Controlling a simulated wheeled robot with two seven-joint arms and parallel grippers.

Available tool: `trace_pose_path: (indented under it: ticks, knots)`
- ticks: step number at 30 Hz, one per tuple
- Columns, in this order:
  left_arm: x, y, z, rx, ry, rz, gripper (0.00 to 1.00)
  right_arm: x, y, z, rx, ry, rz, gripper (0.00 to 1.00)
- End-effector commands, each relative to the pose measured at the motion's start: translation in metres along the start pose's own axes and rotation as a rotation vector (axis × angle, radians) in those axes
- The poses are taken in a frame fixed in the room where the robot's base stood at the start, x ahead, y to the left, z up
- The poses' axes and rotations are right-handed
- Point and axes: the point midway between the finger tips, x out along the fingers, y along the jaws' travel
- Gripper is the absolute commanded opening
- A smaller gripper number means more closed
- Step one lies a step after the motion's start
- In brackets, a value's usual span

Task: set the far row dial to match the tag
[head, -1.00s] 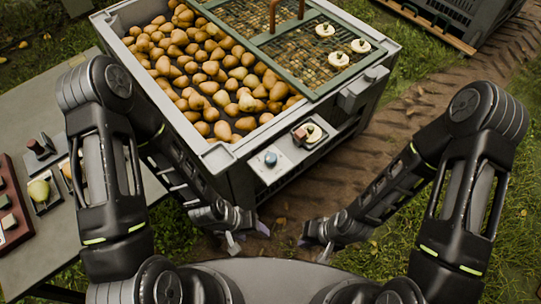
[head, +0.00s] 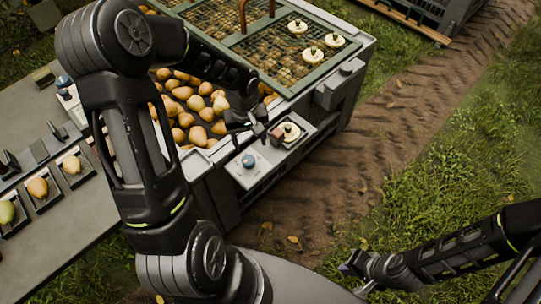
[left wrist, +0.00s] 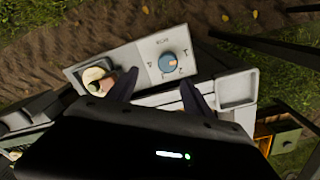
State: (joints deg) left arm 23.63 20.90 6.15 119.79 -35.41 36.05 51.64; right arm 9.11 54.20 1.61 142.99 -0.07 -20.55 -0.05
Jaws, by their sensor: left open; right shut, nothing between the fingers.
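A blue dial (head: 248,161) sits on the pale panel (head: 240,175) at the near corner of the pear bin. In the left wrist view the blue dial (left wrist: 170,64) has dark marks around it and small lettering above, too small to read. I cannot tell whether it is the far row dial. No tag is clearly legible. My left gripper (head: 256,127) is open above the panel, apart from the dial; in the left wrist view its fingers (left wrist: 158,90) reach toward the panel, with nothing between them. My right gripper (head: 359,268) is shut and empty, low at right.
A cream disc (head: 291,131) sits in a dark recess beside the dial. Several cream discs (head: 297,27) rest on the green grate (head: 270,62). Another blue knob (head: 63,81) is on the left table (head: 55,225), with pears on trays. The dirt track (head: 350,150) is clear.

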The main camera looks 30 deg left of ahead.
Motion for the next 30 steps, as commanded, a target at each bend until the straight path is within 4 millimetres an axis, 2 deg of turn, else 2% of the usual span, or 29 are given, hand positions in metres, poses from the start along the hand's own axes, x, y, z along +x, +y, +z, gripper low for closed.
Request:
trace_pose_path:
  ticks: [3, 17, 23, 30]
  knots:
    - [0.000, -0.009, 0.005, -0.059, -0.021, -0.037, 0.59, 0.000, -0.001, 0.000, -0.002, 0.000, -0.001, 0.00]
    - [0.005, -0.009, 0.007, -0.079, -0.025, -0.037, 0.59, 0.001, 0.000, 0.000, -0.001, 0.000, 0.000, 0.00]
    - [0.028, -0.009, 0.008, -0.079, -0.028, -0.037, 0.59, 0.002, 0.001, 0.000, -0.001, 0.000, 0.000, 0.00]
    - [0.065, -0.011, 0.009, -0.077, -0.027, -0.037, 0.59, 0.005, 0.002, 0.000, -0.001, 0.000, 0.000, 0.00]
